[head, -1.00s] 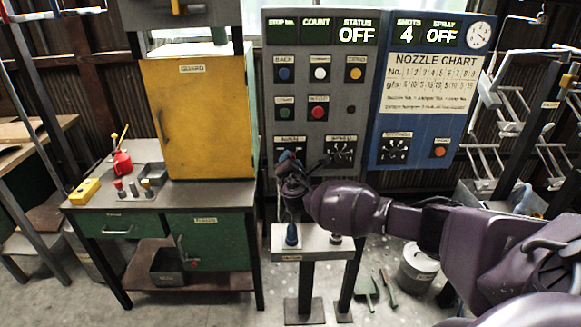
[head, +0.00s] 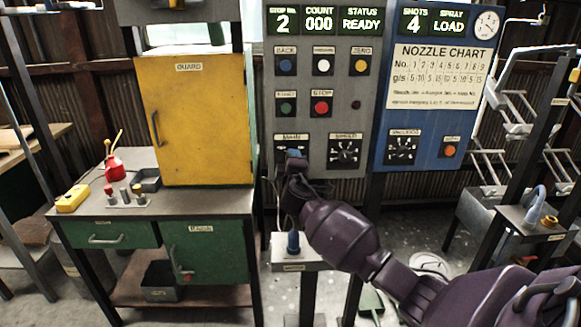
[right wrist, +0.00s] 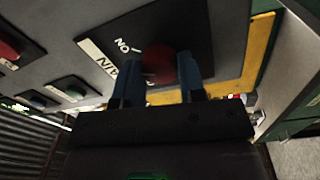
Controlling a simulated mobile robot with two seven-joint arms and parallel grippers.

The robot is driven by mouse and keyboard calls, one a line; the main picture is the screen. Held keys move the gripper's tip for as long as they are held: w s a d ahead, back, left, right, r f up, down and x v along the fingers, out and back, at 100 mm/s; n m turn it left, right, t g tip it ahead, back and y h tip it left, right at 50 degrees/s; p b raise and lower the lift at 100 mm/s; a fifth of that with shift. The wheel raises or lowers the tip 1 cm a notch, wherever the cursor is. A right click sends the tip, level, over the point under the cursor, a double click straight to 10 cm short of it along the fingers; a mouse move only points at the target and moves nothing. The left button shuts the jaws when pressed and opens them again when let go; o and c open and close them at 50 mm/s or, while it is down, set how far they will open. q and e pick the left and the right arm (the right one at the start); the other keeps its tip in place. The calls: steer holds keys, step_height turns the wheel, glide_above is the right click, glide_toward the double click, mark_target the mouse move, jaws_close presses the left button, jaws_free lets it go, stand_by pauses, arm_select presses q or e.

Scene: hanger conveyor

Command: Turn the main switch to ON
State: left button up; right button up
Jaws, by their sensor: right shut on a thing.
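The main switch is a red knob (right wrist: 158,62) on a black plate, with a white ON mark beside it in the right wrist view. In the head view, its MAIN label (head: 291,138) is at the lower left of the grey panel (head: 338,110), and my gripper hides the knob. My right gripper (head: 294,155) is shut on the knob, with a blue finger on each side of it. The knob's exact pointing direction is hard to tell. The displays (head: 324,20) are lit, and STATUS reads READY. My left gripper is not in view.
A blue panel (head: 429,130) with a nozzle chart (head: 440,76) adjoins the grey panel on the right. A yellow guard door (head: 200,120) above a green workbench (head: 212,207) stands on the left. A pedestal box (head: 285,266) with a blue fitting stands below the panel.

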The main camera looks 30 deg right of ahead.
arm_select(q)
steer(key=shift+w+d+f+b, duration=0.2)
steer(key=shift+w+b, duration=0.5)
steer(key=shift+b, duration=0.15)
arm_select(e)
steer(key=m, duration=0.4)
steer(key=shift+f+m, duration=0.1)
steer(key=shift+m, duration=0.2)
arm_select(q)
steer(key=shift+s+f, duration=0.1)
arm_select(e)
steer(key=shift+h, duration=0.3)
steer(key=o, duration=0.9)
arm_select(q)
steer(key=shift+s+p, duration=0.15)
steer(key=shift+p, duration=0.25)
arm_select(e)
steer(key=v, duration=1)
steer(key=shift+s+a, duration=0.25)
steer(key=shift+s, duration=0.05)
